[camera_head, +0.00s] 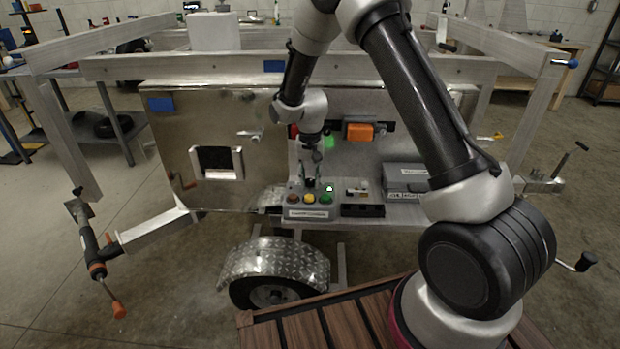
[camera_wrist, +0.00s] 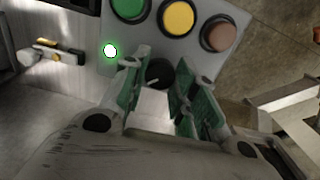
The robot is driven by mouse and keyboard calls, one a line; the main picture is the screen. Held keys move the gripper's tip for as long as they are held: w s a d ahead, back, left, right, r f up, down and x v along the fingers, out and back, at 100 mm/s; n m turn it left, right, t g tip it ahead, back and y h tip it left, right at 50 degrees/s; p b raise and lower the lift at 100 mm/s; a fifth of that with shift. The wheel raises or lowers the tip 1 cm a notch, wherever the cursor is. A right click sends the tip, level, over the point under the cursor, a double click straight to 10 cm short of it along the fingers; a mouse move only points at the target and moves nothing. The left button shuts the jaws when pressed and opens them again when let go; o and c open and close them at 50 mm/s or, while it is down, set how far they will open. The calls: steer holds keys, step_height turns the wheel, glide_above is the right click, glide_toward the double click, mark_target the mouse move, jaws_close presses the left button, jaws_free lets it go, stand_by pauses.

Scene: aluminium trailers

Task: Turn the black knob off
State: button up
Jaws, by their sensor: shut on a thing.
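The black knob (camera_wrist: 159,71) is on the grey control box (camera_wrist: 208,68), below the yellow button in the wrist view. My gripper (camera_wrist: 157,84) has its green-padded fingers on either side of the knob and is shut on it. The fingers partly hide the knob's sides. A small green lamp (camera_wrist: 110,50) on the box is lit, left of the knob. In the head view my gripper (camera_head: 311,180) reaches down to the back of the control box (camera_head: 309,212); the knob is hard to make out there. The lit green lamp (camera_head: 329,188) also shows.
Green (camera_wrist: 128,6), yellow (camera_wrist: 178,16) and red (camera_wrist: 219,35) buttons sit close to my fingers. A black-and-silver latch-like part (camera_wrist: 52,52) lies to the left. In the head view a grey case (camera_head: 405,178) stands right of the box on the trailer.

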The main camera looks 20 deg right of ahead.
steer(key=n, duration=0.8)
steer(key=shift+n, duration=0.3)
steer(key=n, duration=0.4)
steer(key=shift+n, duration=0.3)
steer(key=n, duration=0.4)
steer(key=shift+n, duration=0.3)
steer(key=o, duration=1.1)
steer(key=shift+c, duration=0.2)
steer(key=shift+r, duration=0.1)
